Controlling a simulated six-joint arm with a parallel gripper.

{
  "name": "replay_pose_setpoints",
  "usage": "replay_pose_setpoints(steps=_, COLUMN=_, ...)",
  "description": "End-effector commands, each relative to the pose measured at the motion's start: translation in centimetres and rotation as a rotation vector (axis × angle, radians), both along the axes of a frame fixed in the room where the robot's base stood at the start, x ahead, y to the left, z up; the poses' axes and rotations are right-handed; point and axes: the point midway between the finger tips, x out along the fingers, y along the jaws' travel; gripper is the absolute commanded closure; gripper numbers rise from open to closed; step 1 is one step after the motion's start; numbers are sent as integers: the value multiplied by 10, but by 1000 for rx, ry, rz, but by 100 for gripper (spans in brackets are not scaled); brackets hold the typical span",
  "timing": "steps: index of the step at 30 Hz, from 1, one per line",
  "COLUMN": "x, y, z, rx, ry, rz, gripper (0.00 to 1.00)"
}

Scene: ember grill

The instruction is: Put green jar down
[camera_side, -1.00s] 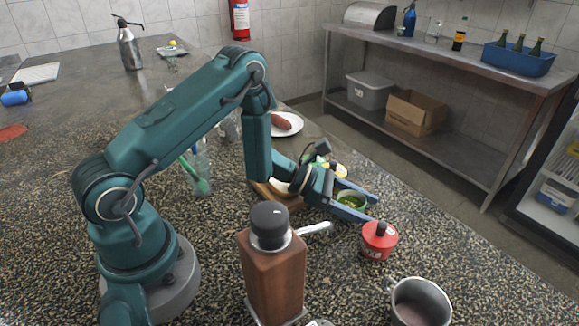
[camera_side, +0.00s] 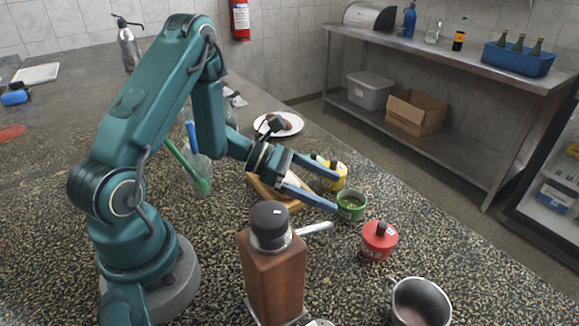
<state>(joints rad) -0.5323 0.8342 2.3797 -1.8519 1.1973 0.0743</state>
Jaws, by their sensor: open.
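The green jar (camera_side: 351,206) stands upright on the speckled counter, between a yellow jar (camera_side: 333,176) and a red jar (camera_side: 379,240). Its top looks open, with something greenish inside. My gripper (camera_side: 336,192) is open and empty. Its two blue fingers point right, toward the green jar. The near fingertip ends close to the jar's left rim; I cannot tell whether it touches. The far finger passes in front of the yellow jar.
A wooden board (camera_side: 268,190) lies beneath my gripper. A white plate (camera_side: 279,124) with food lies behind. The counter's right edge runs just beyond the jars.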

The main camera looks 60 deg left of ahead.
Motion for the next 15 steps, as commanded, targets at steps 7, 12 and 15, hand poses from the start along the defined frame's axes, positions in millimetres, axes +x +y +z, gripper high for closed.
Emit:
replay_pose_setpoints(steps=7, x=-16, y=17, z=10, rx=0, ry=0, rz=3, gripper=0)
replay_pose_setpoints(steps=12, x=-19, y=20, z=11, rx=0, ry=0, rz=1, gripper=0)
replay_pose_setpoints(steps=15, x=-20, y=20, z=12, rx=0, ry=0, rz=0, gripper=0)
